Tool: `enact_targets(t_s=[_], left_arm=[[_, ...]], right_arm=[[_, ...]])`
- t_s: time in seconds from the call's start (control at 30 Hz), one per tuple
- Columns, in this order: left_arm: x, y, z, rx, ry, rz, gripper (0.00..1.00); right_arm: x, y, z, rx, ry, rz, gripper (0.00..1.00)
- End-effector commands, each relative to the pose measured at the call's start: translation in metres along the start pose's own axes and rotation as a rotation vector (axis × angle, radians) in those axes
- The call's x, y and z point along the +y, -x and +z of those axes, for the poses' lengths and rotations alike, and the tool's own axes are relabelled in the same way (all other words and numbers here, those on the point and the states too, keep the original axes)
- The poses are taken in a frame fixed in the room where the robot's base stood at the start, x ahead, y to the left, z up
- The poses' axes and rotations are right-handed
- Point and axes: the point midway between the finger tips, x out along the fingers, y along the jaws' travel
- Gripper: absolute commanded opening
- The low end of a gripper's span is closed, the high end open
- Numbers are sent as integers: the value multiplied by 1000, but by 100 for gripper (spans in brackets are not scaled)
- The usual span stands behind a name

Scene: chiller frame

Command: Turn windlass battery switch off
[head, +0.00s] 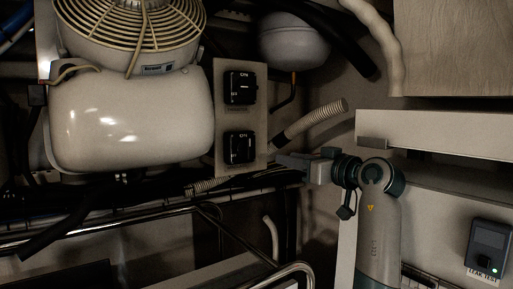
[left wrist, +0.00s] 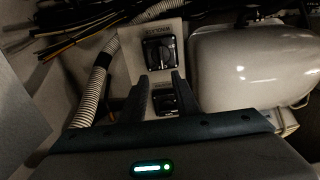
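Two black rotary switches sit one above the other on a pale panel (head: 226,115), the upper switch (head: 240,88) and the lower switch (head: 239,147). My left gripper (head: 287,161) points left, just right of the panel's lower edge. In the left wrist view, turned over relative to the head view, its fingers (left wrist: 165,80) are apart with nothing between them. One switch (left wrist: 158,53) shows beyond the fingertips; the other (left wrist: 165,102) is partly hidden between them. My right gripper is not seen.
A white rounded tank (head: 130,120) under a caged fan (head: 130,25) is left of the panel. A ribbed hose (head: 312,120) passes close to my gripper. Metal rails (head: 100,222) and cables run below. A small boxed device (head: 488,245) is at the right.

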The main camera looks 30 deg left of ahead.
Motion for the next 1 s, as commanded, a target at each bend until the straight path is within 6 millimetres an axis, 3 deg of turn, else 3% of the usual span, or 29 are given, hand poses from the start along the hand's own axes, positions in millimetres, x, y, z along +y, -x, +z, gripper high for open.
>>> enact_targets(t_s=[0.63, 0.77, 1.0], left_arm=[[-2, -5, -3, 0, 4, -3, 29], [-2, -15, -4, -2, 4, -3, 29], [-2, -50, -5, -2, 2, -5, 29]], right_arm=[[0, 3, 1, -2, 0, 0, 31], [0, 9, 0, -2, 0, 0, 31], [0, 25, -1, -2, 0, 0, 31]])
